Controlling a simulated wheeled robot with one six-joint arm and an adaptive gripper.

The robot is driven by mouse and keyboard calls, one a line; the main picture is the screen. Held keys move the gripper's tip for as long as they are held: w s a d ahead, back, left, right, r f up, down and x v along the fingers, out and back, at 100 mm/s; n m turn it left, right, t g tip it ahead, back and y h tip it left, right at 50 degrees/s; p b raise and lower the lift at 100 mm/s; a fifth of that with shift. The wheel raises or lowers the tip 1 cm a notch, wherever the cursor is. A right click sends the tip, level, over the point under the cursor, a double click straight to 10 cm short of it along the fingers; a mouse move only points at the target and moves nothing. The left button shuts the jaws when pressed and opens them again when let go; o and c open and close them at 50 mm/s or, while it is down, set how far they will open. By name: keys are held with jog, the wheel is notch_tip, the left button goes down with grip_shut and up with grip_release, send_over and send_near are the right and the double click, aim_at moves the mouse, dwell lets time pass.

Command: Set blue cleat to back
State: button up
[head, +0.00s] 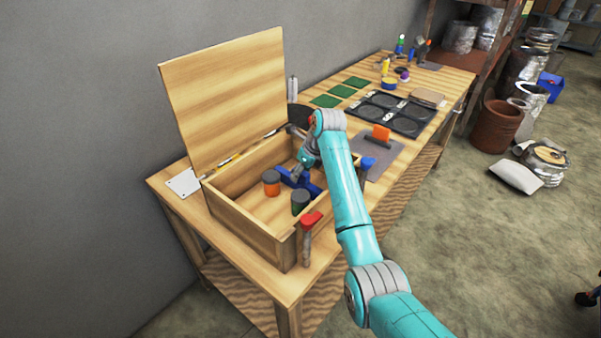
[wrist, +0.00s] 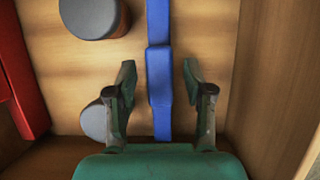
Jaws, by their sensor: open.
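The blue cleat (head: 288,179) lies in the open wooden box in the head view, partly hidden by my arm. In the wrist view the blue cleat (wrist: 158,75) runs from the top edge down between my fingers, with a thicker block in its middle. My gripper (wrist: 159,72) is open, with one finger on each side of the cleat and gaps on both sides. In the head view my gripper (head: 301,166) is low inside the box, over the cleat.
The wooden box (head: 240,221) has its lid (head: 228,95) raised. An orange cup (head: 271,189) and a green cup (head: 300,208) with grey tops stand near the cleat. A red bar (wrist: 18,80) lies left in the wrist view. A red-headed tool (head: 311,220) is at the box's front.

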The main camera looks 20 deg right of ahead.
jog(key=shift+w+a+f, duration=0.1)
jog(key=shift+f, duration=0.2)
grip_shut()
